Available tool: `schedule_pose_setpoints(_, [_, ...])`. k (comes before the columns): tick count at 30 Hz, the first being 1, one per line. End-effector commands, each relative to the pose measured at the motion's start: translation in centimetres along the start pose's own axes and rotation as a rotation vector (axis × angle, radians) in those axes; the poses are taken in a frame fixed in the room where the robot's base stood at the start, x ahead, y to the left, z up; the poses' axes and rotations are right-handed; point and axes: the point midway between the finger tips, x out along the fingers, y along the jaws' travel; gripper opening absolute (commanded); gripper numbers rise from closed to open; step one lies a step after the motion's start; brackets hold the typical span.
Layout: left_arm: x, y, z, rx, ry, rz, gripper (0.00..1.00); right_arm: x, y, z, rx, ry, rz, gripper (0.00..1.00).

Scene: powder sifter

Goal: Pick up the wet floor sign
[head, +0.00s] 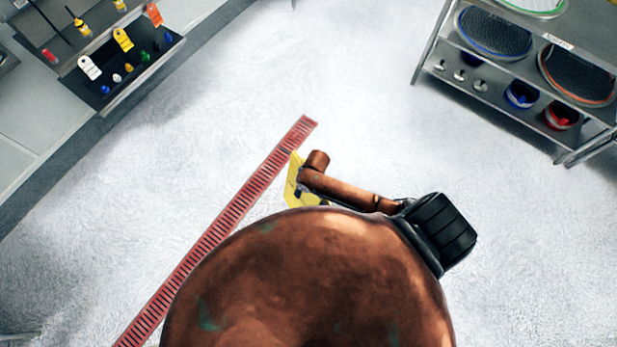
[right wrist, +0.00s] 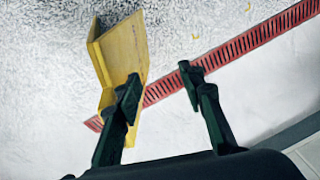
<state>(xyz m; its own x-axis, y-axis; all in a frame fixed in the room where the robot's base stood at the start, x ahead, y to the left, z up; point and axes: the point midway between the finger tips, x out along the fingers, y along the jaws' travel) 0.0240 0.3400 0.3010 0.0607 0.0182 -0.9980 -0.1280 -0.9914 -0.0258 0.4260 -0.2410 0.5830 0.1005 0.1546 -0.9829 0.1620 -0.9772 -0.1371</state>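The wet floor sign (right wrist: 122,50) is a yellow folded board in the upper left of the right wrist view. The left finger overlaps the sign, and part of the yellow board shows just inside that finger. The right finger stands clear of it. I cannot tell whether the left finger touches the sign. My left gripper is not in view.
A red floor grate (head: 220,230) runs diagonally past the sign. Racks stand at the upper left (head: 90,50) and upper right (head: 500,75). White floor between is clear.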

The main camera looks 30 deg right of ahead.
Motion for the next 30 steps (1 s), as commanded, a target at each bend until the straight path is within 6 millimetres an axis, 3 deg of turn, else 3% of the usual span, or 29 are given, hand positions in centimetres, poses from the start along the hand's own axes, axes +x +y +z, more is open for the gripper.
schedule_pose_setpoints(4, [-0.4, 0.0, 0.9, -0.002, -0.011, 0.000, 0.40, -0.7, 1.9, -2.8, 0.015, -0.039, 0.033, 0.36])
schedule_pose_setpoints(9, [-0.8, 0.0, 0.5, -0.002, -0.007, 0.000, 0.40, -1.9, 5.5, -5.9, 0.072, -0.083, 0.092, 0.36])
schedule_pose_setpoints(16, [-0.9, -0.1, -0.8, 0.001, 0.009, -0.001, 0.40, -3.3, 8.9, -8.1, 0.143, -0.112, 0.145, 0.36])
schedule_pose_setpoints(26, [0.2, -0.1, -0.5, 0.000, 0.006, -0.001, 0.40, -0.1, 9.6, -7.8, 0.150, -0.116, 0.148, 0.36])
schedule_pose_setpoints(30, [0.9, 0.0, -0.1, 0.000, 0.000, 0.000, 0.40, 2.1, 9.8, -7.5, 0.150, -0.116, 0.148, 0.36])
